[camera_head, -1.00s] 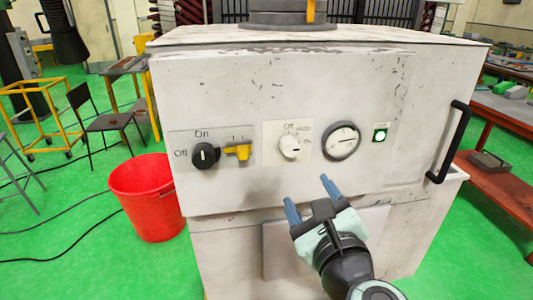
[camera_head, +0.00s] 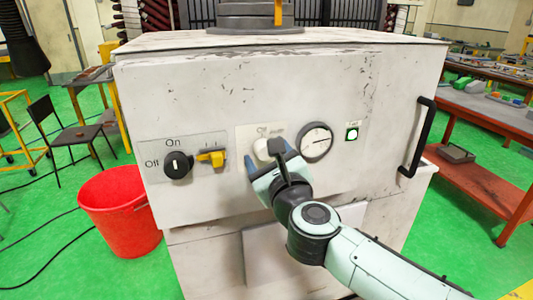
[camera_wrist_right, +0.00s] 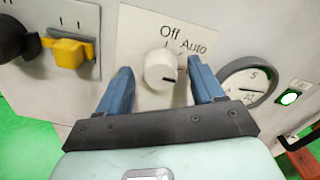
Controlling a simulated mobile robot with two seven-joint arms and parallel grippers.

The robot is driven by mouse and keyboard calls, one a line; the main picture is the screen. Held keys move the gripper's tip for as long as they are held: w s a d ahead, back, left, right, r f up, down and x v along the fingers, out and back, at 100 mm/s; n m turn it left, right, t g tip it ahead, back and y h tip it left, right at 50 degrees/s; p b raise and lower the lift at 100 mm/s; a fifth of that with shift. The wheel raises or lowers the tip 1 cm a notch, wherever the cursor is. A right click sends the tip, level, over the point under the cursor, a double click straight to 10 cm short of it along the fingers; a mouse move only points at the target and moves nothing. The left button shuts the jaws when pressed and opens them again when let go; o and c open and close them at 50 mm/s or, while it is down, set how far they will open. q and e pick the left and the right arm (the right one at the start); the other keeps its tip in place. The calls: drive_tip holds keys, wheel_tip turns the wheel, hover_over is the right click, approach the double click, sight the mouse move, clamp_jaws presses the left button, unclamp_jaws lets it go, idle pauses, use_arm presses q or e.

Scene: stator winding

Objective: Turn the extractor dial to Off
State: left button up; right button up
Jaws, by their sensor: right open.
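A white dial (camera_head: 262,149) sits on a cream plate on the front of the white cabinet (camera_head: 310,90). In the right wrist view the white dial (camera_wrist_right: 160,66) has "Off" above it and "Auto" to its upper right; its dark mark points right, not at "Off". My right gripper (camera_head: 266,160) is open in front of it. In the right wrist view my right gripper's blue fingers (camera_wrist_right: 159,68) stand either side of the dial; whether they touch it I cannot tell. In the head view the gripper hides part of the plate. My left gripper is not in view.
Left of the plate are a black On/Off knob (camera_head: 177,165) and a yellow switch (camera_head: 212,157). A round gauge (camera_head: 315,143) is close on the right, then a green light (camera_head: 352,134) and a black handle (camera_head: 417,138). A red bucket (camera_head: 121,212) stands on the floor.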

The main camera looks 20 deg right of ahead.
drive_tip(key=shift+w, duration=0.4)
drive_tip(key=c, duration=1.1)
drive_tip(key=shift+o, duration=0.2)
